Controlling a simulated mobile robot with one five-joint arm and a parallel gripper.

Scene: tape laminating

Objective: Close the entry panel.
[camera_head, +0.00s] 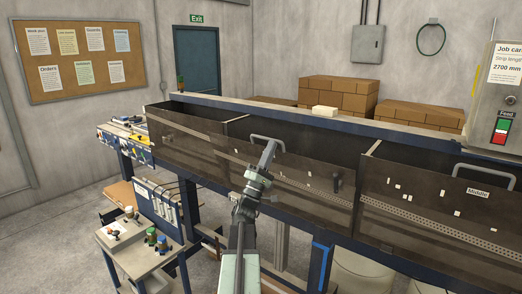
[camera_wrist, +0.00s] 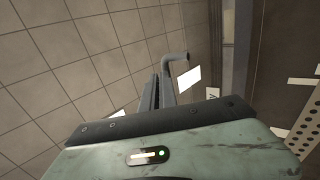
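The dark brown panel in front of my arm (camera_head: 300,172) leans outward from the long machine, with a dark gap behind its top edge. A grey bar handle (camera_head: 262,138) is at its top edge. My gripper (camera_head: 270,150) is at this handle and overlaps part of it. The wrist view shows my narrow dark fingers (camera_wrist: 158,92) pointing up beside the grey handle's bent end (camera_wrist: 176,57). I cannot tell whether the fingers grip the handle.
A similar panel labelled "Middle" (camera_head: 430,200) leans open at the right. Another panel (camera_head: 185,140) leans open at the left. A dark knob (camera_head: 336,182) sticks out right of my gripper. A small cart (camera_head: 140,245) stands at the lower left; grey floor (camera_head: 50,210) is clear beyond it.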

